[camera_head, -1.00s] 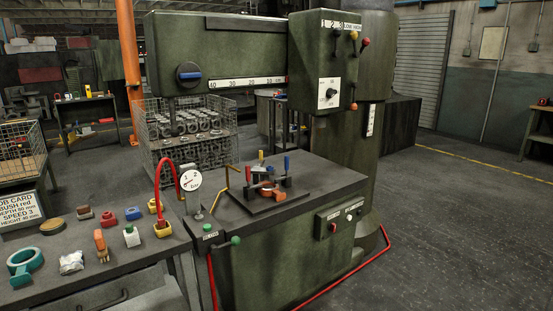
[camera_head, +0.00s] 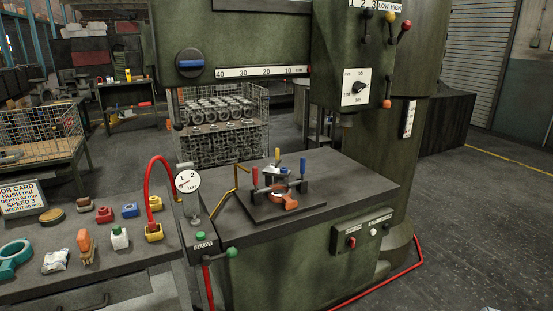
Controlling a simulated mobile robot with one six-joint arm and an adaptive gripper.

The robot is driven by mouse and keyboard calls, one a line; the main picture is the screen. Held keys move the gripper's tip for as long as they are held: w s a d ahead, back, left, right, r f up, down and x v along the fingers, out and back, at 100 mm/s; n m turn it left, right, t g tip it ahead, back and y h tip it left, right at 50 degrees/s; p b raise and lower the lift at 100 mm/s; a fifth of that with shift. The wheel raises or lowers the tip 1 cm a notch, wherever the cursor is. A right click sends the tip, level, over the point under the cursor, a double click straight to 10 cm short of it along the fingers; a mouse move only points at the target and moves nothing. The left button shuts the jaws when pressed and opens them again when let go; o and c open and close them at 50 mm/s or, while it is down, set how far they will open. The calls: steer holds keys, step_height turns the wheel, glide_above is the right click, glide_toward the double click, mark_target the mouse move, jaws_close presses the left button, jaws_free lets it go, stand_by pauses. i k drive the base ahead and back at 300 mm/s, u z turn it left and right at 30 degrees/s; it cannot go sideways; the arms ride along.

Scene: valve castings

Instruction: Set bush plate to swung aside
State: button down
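The drilling fixture sits on the machine's green table (camera_head: 335,170). It has a dark base plate (camera_head: 253,214), upright dark posts and an orange-red casting (camera_head: 287,201) at its middle. A red handle (camera_head: 255,176), a blue handle (camera_head: 303,166) and a small yellow part (camera_head: 282,170) stand up around the casting. Dark parts lie over or close around the casting. They are too small to tell which is the bush plate or how it is turned. My gripper is not in view.
The drill head (camera_head: 365,65) overhangs the table. A pressure gauge (camera_head: 187,181), a red hose (camera_head: 160,162) and a green-knobbed lever (camera_head: 232,252) stand at the table's left. The bench (camera_head: 130,258) at left holds several bushes and a job card (camera_head: 20,198). Open floor (camera_head: 480,235) lies at right.

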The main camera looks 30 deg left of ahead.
mark_target(271, 171)
steer(key=u, duration=0.6)
steer(key=i, duration=0.9)
steer(key=u, duration=0.65)
steer(key=k, duration=0.95)
steer(key=u, duration=0.15)
steer(key=i, duration=0.6)
